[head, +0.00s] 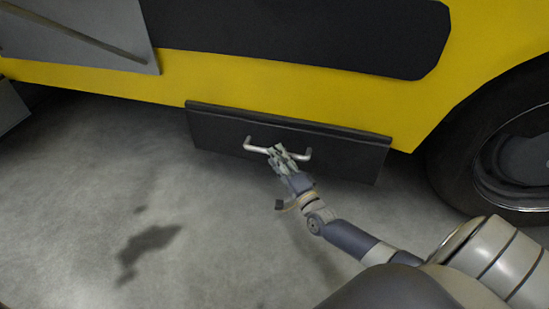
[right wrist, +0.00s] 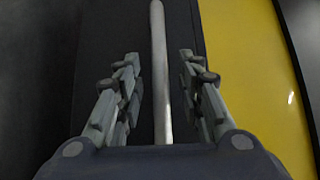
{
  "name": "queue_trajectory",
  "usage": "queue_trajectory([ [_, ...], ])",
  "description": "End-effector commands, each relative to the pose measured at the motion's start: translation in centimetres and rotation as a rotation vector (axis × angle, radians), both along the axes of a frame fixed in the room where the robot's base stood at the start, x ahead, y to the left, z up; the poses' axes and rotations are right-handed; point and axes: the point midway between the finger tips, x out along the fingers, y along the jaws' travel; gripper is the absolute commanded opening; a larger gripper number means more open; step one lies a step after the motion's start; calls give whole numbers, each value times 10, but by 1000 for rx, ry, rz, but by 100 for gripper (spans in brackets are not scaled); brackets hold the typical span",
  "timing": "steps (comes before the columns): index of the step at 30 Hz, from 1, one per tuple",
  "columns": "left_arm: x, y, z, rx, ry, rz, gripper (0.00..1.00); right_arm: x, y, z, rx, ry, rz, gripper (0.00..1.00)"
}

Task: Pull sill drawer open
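The sill drawer (head: 215,131) is a dark flat panel under the yellow vehicle side, with a pale bar handle (head: 256,149) across its front. It looks closed or nearly so; I cannot tell exactly. My right gripper (head: 275,152) is at the middle of the handle. In the right wrist view the handle (right wrist: 158,60) runs between the two fingers of my right gripper (right wrist: 158,85). The fingers are apart, with a gap on each side of the bar. My left gripper is in neither view.
The yellow vehicle body (head: 200,75) rises above the drawer. A black wheel (head: 465,150) stands to the right. A grey panel (head: 85,30) hangs at the upper left. The concrete floor (head: 80,210) in front of the drawer is clear.

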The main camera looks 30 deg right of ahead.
Motion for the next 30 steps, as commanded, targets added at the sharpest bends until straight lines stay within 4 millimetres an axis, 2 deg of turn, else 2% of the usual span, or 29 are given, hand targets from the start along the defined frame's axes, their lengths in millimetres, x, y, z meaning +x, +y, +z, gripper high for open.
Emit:
queue_trajectory([
  [1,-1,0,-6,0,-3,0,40,8,-1,-2,0,-2,-1,35],
  [6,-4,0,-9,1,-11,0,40,22,-2,1,-1,0,-1,35],
  [16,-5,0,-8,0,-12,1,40,25,-2,3,-1,2,-1,35],
  [21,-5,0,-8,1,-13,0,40,25,-2,3,-1,2,0,0],
  [30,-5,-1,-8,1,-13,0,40,25,-2,3,-1,3,-1,0],
])
